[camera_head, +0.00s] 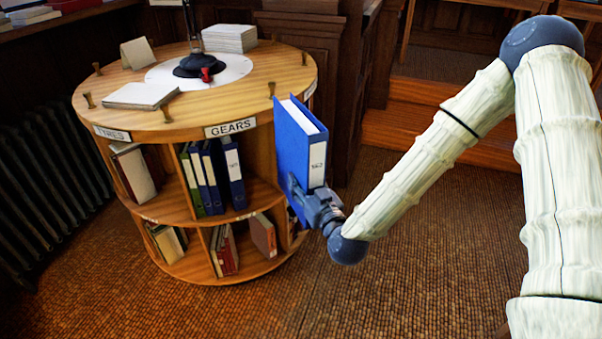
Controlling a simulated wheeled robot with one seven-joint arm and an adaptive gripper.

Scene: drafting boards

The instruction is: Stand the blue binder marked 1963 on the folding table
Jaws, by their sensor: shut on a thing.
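A blue binder (294,150) with white pages and a white spine label is in my gripper (311,202). The gripper is shut on its lower part and holds it upright, clear of the floor, just right of the round wooden bookcase. The label's number is small and I cannot read it surely; its end looks like 62. I see no folding table in this view.
The round bookcase (163,231) has GEARS and TYRES signs, with blue and green binders (208,178) and books on its shelves. A lamp (198,66) and papers stand on top. A radiator (45,190) is at left, wooden steps (405,130) behind. The carpet (430,270) is clear.

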